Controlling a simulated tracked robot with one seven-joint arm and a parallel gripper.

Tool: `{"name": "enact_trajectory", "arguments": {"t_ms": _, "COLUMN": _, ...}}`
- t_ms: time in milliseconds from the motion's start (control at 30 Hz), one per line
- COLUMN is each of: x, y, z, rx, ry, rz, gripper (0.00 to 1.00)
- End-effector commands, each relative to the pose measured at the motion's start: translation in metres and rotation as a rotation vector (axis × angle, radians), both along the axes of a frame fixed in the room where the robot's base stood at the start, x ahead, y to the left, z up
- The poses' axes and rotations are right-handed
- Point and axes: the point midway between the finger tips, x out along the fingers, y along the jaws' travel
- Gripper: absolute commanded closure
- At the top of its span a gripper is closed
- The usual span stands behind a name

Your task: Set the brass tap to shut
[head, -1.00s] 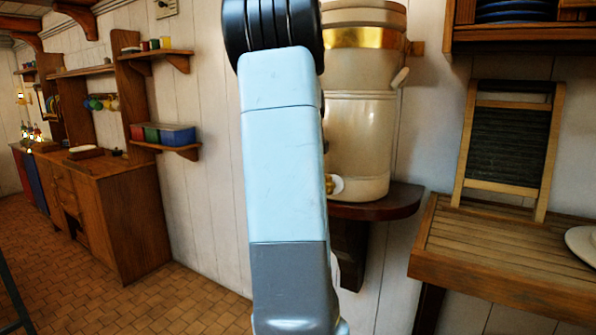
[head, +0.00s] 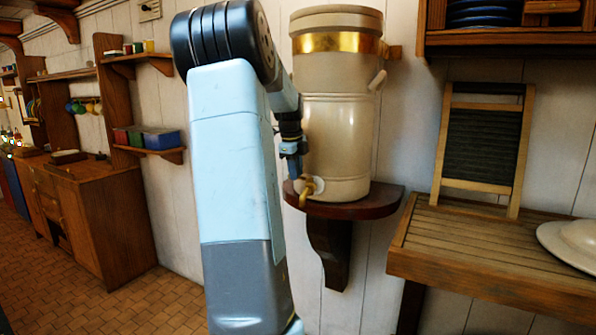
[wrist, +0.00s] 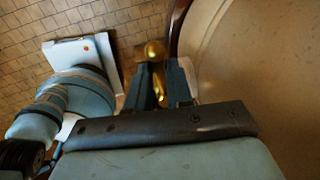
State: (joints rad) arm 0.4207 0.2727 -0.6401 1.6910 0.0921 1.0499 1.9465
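The brass tap (head: 308,188) sits low on the front of a cream stoneware urn (head: 345,135) with a gold band. My gripper (head: 292,165) is just above and left of the tap in the head view. In the wrist view, my gripper's two dark fingers (wrist: 161,85) are apart. Brass parts of the tap (wrist: 155,52), a round knob and a narrow piece below it, show beyond and in the gap between the fingertips. I cannot tell whether a finger touches the brass. The tap's handle position is unclear.
The urn stands on a dark wooden wall shelf (head: 375,204). A slatted wooden counter (head: 480,250) with a washboard (head: 483,145) and a pale dish (head: 575,243) is at right. A wooden cabinet (head: 95,215) stands at left. The tiled floor between is clear.

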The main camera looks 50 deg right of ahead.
Motion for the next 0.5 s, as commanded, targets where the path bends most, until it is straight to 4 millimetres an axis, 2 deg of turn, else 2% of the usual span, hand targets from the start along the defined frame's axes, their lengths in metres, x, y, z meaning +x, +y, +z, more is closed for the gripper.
{"name": "enact_trajectory", "arguments": {"t_ms": 33, "x": 0.0105, "y": 0.0032, "z": 0.0023, "rx": -0.003, "ry": -0.013, "rz": 0.013, "gripper": 0.78}}
{"name": "enact_trajectory", "arguments": {"t_ms": 200, "x": 0.0054, "y": 0.0010, "z": 0.0013, "rx": -0.001, "ry": -0.008, "rz": 0.006, "gripper": 0.62}}
{"name": "enact_trajectory", "arguments": {"t_ms": 500, "x": 0.0013, "y": -0.0002, "z": 0.0030, "rx": 0.000, "ry": -0.005, "rz": 0.000, "gripper": 0.62}}
